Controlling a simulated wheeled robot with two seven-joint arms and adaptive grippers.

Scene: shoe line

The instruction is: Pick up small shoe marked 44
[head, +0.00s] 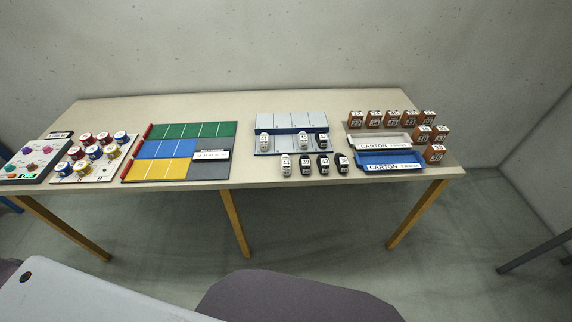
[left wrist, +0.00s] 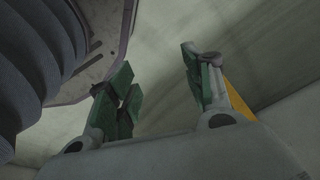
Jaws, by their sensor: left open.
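Several small shoes, white and black, stand on the table around a grey and blue rack (head: 291,122). A white shoe (head: 265,141) and a black-and-white shoe (head: 322,141) stand on the rack's lower step. In front of it a white shoe (head: 286,165) and several black ones, such as a black shoe (head: 342,162), stand in a row. Their numbers are too small to read, so I cannot tell which is marked 44. My left gripper (left wrist: 160,92) is open and empty, away from the table top. My right gripper is not in view.
Left of the rack lie a coloured board (head: 165,131), several round tins (head: 96,152) and a button panel (head: 32,160). Right of it are carton trays (head: 391,166) and several orange-brown numbered boxes (head: 392,118). The table (head: 240,106) has free room along its back.

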